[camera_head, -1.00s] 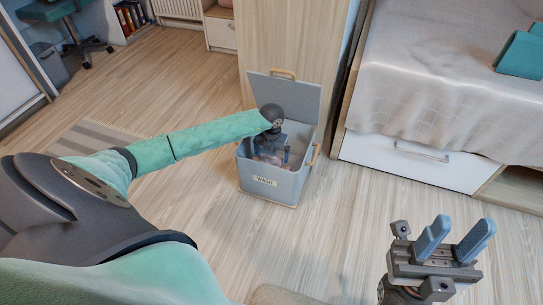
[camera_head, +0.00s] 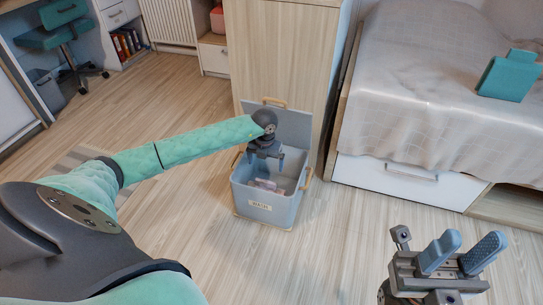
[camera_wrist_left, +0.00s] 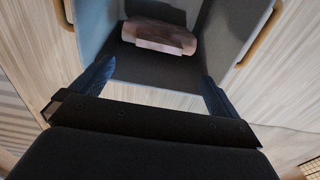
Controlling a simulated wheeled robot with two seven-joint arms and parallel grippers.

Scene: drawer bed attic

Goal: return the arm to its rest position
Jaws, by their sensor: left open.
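My left arm reaches across from the left in the head view. Its gripper (camera_head: 265,156) is over the grey wash box (camera_head: 262,210), open and empty. In the left wrist view the two dark blue fingers (camera_wrist_left: 155,85) stand wide apart, with the box's inside beyond them. A pinkish-brown item (camera_wrist_left: 160,36) lies in the box; it also shows in the head view (camera_head: 264,185). My right gripper (camera_head: 462,252) is at the lower right, its two blue fingers apart with nothing between them.
The box's lid stands open against a wooden cabinet (camera_head: 280,50). A bed (camera_head: 415,100) with a white drawer (camera_head: 395,178) is at the right, with a teal object (camera_head: 507,78) on it. A desk chair (camera_head: 62,35) stands far left. The floor in front of the box is clear.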

